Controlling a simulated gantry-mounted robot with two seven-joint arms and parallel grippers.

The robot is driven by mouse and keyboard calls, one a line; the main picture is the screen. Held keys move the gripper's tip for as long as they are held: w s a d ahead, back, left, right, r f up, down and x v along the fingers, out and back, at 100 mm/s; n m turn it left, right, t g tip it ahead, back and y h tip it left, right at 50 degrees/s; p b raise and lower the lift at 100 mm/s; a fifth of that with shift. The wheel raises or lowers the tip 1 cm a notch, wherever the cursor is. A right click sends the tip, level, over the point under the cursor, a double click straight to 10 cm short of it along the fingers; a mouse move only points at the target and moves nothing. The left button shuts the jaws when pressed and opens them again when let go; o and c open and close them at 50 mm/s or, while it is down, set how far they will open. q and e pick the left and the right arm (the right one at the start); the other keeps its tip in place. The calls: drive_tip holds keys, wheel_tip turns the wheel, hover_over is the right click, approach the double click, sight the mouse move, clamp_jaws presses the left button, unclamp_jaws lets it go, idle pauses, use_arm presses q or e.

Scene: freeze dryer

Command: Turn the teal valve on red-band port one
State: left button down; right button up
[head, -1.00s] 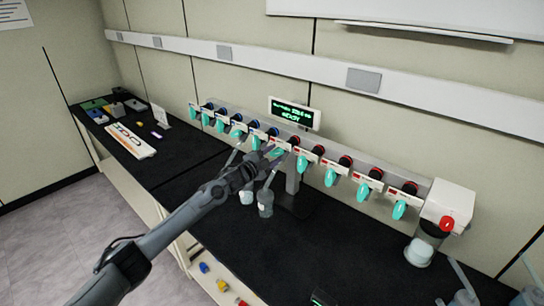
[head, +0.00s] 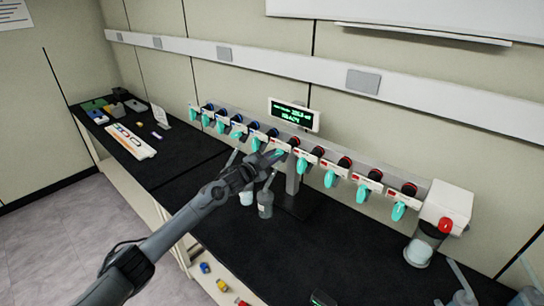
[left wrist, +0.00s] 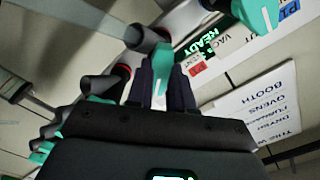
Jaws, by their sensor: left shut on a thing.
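A grey manifold carries a row of ports with teal valve handles, with blue bands on the left ports and red bands on the right ones. The first red-band port (head: 294,141) is near the middle, below the display. Its teal valve (head: 280,152) is mostly hidden by my left gripper (head: 274,158). In the left wrist view, my left gripper (left wrist: 160,88) is shut on that teal valve (left wrist: 161,62), one dark finger on each side of it. My right gripper is in no view.
A display (head: 293,114) reading READY stands above the manifold. A flask (head: 265,203) hangs below the gripper, close to the forearm. Neighbouring teal handles (head: 305,164) are near on both sides.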

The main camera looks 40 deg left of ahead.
use_arm(q)
drive_tip(key=n+p, duration=0.2)
drive_tip(key=n, duration=0.3)
drive_tip(key=shift+d, duration=0.1)
drive_tip(key=n+p, duration=0.3)
drive_tip(key=n, duration=0.2)
drive_tip(key=shift+n, duration=0.4)
drive_tip(key=n+p, duration=0.2)
drive_tip(key=n, duration=0.4)
drive_tip(key=shift+d+p, duration=0.15)
drive_tip(key=shift+p, duration=0.25)
drive_tip(key=n+p, duration=0.1)
drive_tip(key=n, duration=0.3)
drive_tip(key=shift+n+p, duration=0.4)
drive_tip(key=shift+n, duration=0.2)
drive_tip(key=c, duration=1)
unclamp_jaws()
